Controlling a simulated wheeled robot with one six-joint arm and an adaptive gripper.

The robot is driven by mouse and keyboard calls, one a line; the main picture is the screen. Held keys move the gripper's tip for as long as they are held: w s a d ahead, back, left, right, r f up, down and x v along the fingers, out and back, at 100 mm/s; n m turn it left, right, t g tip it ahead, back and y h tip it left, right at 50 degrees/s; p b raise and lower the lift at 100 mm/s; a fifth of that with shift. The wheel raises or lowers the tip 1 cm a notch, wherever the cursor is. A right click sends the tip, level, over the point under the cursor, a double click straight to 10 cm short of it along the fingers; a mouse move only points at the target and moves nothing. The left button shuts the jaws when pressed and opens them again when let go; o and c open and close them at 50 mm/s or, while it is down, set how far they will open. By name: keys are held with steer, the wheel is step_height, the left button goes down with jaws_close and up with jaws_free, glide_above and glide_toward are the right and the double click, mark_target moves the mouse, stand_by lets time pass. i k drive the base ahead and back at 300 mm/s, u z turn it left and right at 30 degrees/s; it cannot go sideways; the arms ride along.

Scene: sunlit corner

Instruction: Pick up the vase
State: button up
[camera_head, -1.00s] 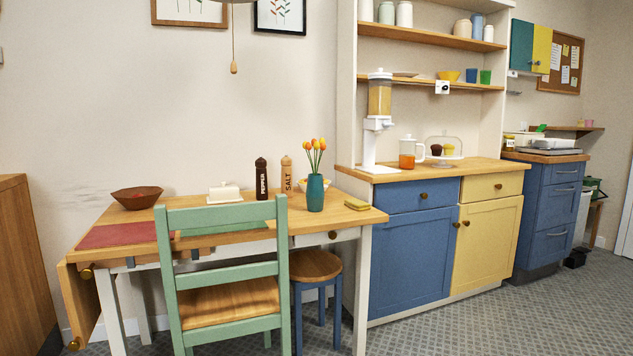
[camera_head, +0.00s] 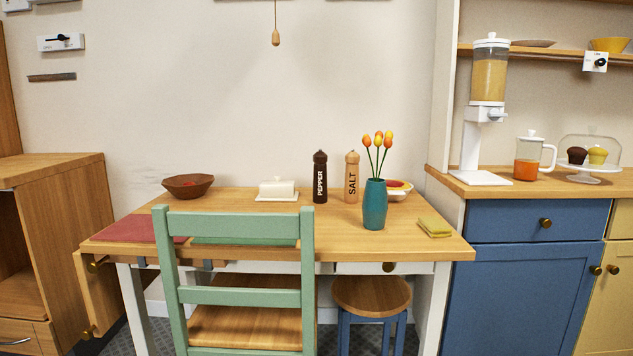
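The vase (camera_head: 375,205) is teal and stands upright on the wooden table (camera_head: 290,224), right of the table's middle and near its front edge. Several orange and yellow tulips stand in it. My gripper does not show in this view.
A green chair (camera_head: 236,219) stands against the table's front, and a round stool (camera_head: 371,294) is below the vase. The pepper mill (camera_head: 320,178), butter dish (camera_head: 277,190), brown bowl (camera_head: 188,186) and a yellow-green sponge or cloth (camera_head: 434,227) are on the table.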

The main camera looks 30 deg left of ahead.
mark_target(375, 204)
steer(key=u, duration=0.95)
steer(key=i, duration=1.05)
steer(key=u, duration=1)
